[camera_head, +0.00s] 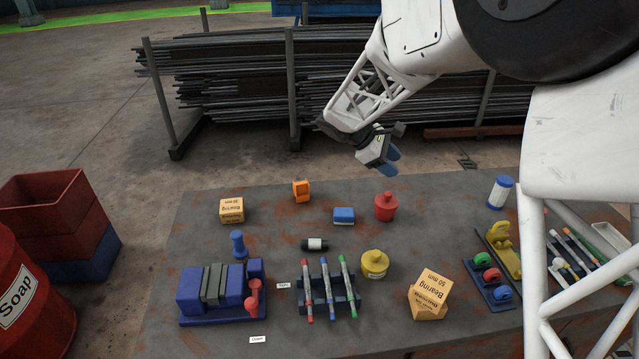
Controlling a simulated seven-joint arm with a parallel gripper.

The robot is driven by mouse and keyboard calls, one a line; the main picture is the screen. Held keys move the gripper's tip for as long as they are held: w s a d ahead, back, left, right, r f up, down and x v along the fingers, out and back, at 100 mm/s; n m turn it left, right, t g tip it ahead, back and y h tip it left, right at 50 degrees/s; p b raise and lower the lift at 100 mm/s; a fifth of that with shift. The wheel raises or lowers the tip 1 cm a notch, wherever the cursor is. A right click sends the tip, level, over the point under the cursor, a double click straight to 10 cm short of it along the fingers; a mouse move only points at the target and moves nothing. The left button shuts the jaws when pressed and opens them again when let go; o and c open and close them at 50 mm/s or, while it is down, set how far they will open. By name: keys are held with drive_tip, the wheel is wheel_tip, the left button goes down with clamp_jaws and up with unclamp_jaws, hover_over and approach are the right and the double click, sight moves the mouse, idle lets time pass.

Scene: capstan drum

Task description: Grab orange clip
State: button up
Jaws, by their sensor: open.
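The orange clip (301,190) is a small orange block-like piece standing near the back edge of the table, left of the middle. My gripper (388,160) hangs from my white arm at the upper right of the clip, above the table's back edge. It is open, with blue fingertips, and holds nothing that I can see. It is well apart from the clip. Part of the gripper is hidden by its own wrist.
A yellow bearing box (231,210) stands left of the clip, a blue block (343,215) and a red pot (386,206) right of it. A blue vise (220,289), a pen rack (328,290) and a yellow pot (374,264) stand nearer. Bare table surrounds the clip.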

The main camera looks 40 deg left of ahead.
drive_tip(key=s+a+f+n+t, duration=0.1)
drive_tip(key=a+f+n, duration=0.15)
drive_tip(key=a, duration=0.55)
drive_tip(key=s+a+f+n+t, duration=0.2)
drive_tip(key=a+f, duration=0.2)
drive_tip(key=a, duration=0.3)
drive_tip(key=n+t, duration=0.3)
drive_tip(key=n, duration=0.1)
approach(301, 193)
drive_tip(key=shift+w+d+r, duration=0.25)
drive_tip(key=shift+w+r, duration=0.15)
drive_tip(key=shift+w, duration=0.15)
drive_tip(key=shift+w+d+r, duration=0.25)
drive_tip(key=shift+w+r, duration=0.1)
drive_tip(key=shift+w, duration=0.2)
drive_tip(key=shift+w+d+f+y, duration=0.2)
drive_tip(key=shift+w+d, duration=0.1)
drive_tip(key=shift+w, duration=0.2)
drive_tip(key=shift+w+d+f+y, duration=0.1)
drive_tip(key=shift+w+d+f, duration=0.2)
drive_tip(key=shift+w, duration=0.2)
drive_tip(key=shift+x, duration=2.65)
drive_tip(key=shift+r, duration=0.1)
clamp_jaws()
